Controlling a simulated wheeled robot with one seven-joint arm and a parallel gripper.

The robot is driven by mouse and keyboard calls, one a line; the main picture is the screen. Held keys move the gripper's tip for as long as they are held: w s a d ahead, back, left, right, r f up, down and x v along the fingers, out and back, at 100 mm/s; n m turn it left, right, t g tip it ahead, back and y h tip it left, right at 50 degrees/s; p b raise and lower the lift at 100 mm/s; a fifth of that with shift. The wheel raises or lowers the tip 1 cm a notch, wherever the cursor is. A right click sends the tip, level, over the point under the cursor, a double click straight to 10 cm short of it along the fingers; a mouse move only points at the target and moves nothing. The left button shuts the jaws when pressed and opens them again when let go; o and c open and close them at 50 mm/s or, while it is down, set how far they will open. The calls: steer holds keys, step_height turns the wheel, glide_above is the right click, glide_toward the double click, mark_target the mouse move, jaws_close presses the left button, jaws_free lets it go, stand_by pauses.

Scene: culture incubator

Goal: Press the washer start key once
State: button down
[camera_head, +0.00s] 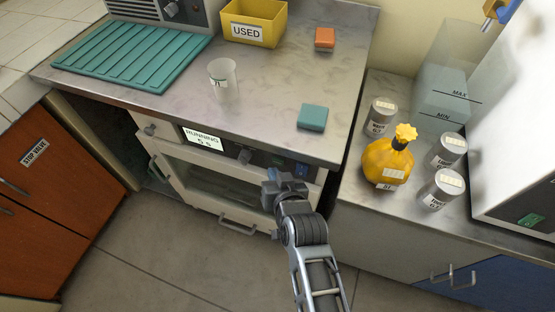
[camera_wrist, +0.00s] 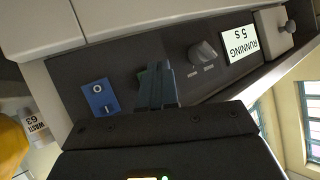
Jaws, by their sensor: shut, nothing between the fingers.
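The washer (camera_head: 212,183) is built in under the steel counter, with a glass door and a dark control panel. Its display (camera_head: 204,138) reads "RUNNING 5 s" and also shows in the wrist view (camera_wrist: 240,44). My gripper (camera_head: 279,177) is shut and empty in front of the panel. In the wrist view its fingertips (camera_wrist: 155,72) are at the panel between the grey knob (camera_wrist: 203,54) and the blue O/I switch (camera_wrist: 100,98). The fingers cover most of the panel there, so the start key is not clearly visible. I cannot tell whether they touch it.
On the counter (camera_head: 180,98) are a teal ribbed mat (camera_head: 130,55), a clear cup (camera_head: 223,80), a yellow USED bin (camera_head: 255,22), and orange (camera_head: 325,38) and teal (camera_head: 313,117) blocks. A yellow flask (camera_head: 386,164) and several labelled jars stand on the right bench.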

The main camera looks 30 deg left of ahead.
steer(key=shift+s+d+p, duration=0.2)
steer(key=shift+s+p, duration=0.25)
steer(key=shift+s, duration=0.35)
steer(key=shift+s+d+p, duration=0.2)
steer(key=shift+s+p, duration=0.3)
steer(key=shift+s, duration=0.3)
steer(key=shift+s+d+p, duration=0.2)
steer(key=shift+s+p, duration=0.25)
steer(key=shift+s, duration=0.35)
